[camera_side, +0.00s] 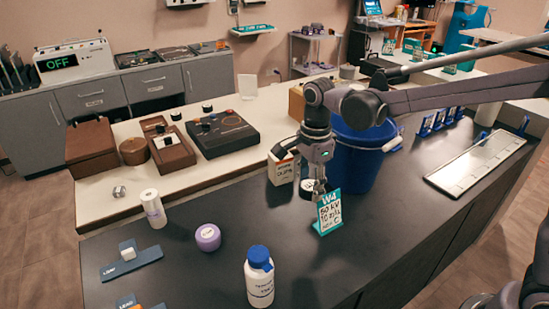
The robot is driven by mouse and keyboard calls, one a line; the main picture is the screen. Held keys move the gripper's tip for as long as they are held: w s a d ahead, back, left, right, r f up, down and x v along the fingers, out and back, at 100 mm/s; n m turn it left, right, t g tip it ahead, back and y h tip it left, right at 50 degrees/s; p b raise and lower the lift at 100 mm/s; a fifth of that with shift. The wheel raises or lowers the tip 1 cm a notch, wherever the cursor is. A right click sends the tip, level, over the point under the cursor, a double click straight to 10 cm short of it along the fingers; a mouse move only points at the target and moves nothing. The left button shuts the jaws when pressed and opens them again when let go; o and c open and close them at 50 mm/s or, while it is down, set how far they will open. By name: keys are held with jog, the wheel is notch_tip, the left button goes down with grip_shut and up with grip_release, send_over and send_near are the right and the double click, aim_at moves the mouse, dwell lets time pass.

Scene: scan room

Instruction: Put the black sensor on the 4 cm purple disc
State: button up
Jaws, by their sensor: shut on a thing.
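The purple disc (208,237), a short round puck with a pale label on top, stands on the dark bench top left of the middle. Nothing rests on it. My gripper (318,193) points down, well to the right of the disc and farther back, just above or behind the W4 card. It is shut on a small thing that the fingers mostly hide. I take this thing to be the black sensor, but its shape cannot be made out. A black round object with a pale top (307,186) shows right beside the fingers.
The W4 card (329,211) stands close to my gripper, with a blue bin (361,160) and white box (281,169) behind. A blue-capped bottle (259,277) and white cylinder (153,208) flank the disc. Bare bench lies between disc and gripper.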

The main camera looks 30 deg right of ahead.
jog(key=w+a+r+m, duration=0.1)
jog(key=w+a, duration=0.9)
jog(key=a, duration=0.1)
send_over(209, 232)
notch_tip(209, 232, down, 7)
jog(key=shift+r, duration=0.15)
jog(key=shift+a+f, duration=0.1)
jog(key=shift+f, duration=1.95)
jog(key=shift+f, duration=0.1)
jog(key=o, duration=1.2)
